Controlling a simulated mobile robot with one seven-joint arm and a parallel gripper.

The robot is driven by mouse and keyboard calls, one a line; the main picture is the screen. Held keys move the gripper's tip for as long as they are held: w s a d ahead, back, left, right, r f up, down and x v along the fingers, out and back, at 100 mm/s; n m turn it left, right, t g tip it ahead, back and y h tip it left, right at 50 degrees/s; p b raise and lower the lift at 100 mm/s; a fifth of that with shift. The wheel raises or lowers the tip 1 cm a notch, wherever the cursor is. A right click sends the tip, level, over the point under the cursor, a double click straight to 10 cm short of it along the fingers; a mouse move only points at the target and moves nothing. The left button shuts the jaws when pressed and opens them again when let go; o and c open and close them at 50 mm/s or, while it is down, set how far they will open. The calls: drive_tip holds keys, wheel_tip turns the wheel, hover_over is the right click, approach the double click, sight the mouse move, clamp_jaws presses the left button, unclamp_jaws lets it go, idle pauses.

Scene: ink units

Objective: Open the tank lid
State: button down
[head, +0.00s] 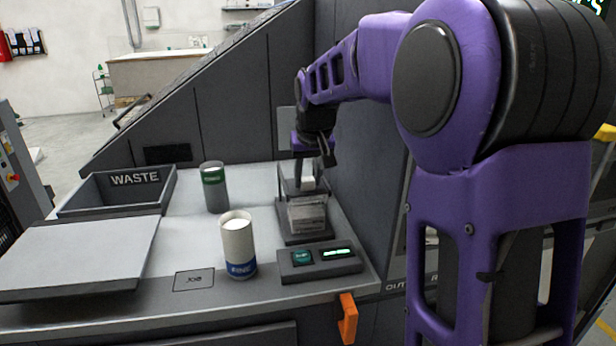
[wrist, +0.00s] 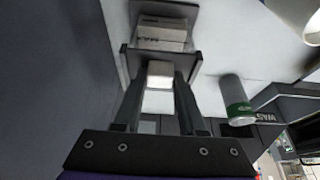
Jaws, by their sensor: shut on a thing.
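My gripper (head: 308,172) reaches down over a dark stand (head: 306,238) beside the machine's side wall. The stand holds a pale, layered block with dark print (head: 307,214). In the wrist view, my gripper's two dark fingers (wrist: 161,80) are shut on a small cream block (wrist: 160,70), which also shows in the head view (head: 308,183). The cream block is close to the stand's near edge in the wrist view; I cannot tell whether it is attached to it. I cannot make out a clear tank lid or whether one is open.
A grey can with a green band (head: 213,190) and a white can with a blue band (head: 239,245) stand left of the stand. A WASTE bin (head: 80,208) and a flat grey tray (head: 75,255) lie farther left. A button panel (head: 320,263) is in front; an orange handle (head: 347,318) hangs below.

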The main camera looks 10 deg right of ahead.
drive_tip(key=shift+w+r+p, duration=0.15)
drive_tip(key=shift+w+p, duration=0.1)
drive_tip(key=shift+p, duration=0.05)
drive_tip(key=w+p, duration=0.4)
drive_tip(key=w, duration=0.3)
drive_tip(key=shift+w, duration=0.2)
drive_tip(key=shift+c, duration=2.4)
unclamp_jaws()
drive_tip(key=shift+s, duration=0.1)
